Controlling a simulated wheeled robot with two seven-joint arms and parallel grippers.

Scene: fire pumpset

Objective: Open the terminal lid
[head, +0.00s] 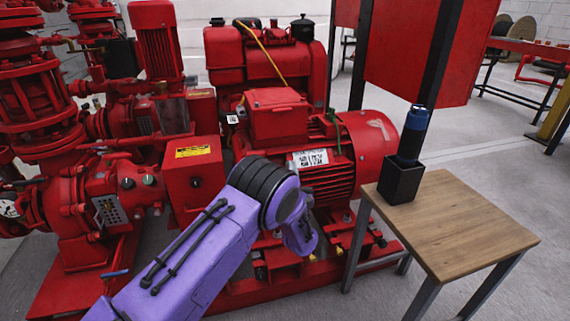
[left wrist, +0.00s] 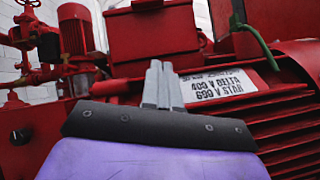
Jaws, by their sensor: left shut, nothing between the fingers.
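The terminal box (head: 278,126) is a red box on top of the red motor (head: 372,150). Its red lid (head: 274,98) lies down over the top and looks closed. In the left wrist view, the front of the box (left wrist: 150,38) is straight ahead, and part of the lid (left wrist: 150,4) is cut off by the top edge. My left gripper (left wrist: 162,66) has its grey fingers together and empty, in front of and below the box, beside the white label. In the head view, my purple left arm hides its fingers. My right gripper is in neither view.
A white label (head: 310,158) is on the motor, with a green lever (head: 334,128) beside it. A wooden table (head: 465,222) at the right bears a black holder (head: 402,180) with a blue-and-black tool (head: 414,132). Red pumps and pipes crowd the left.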

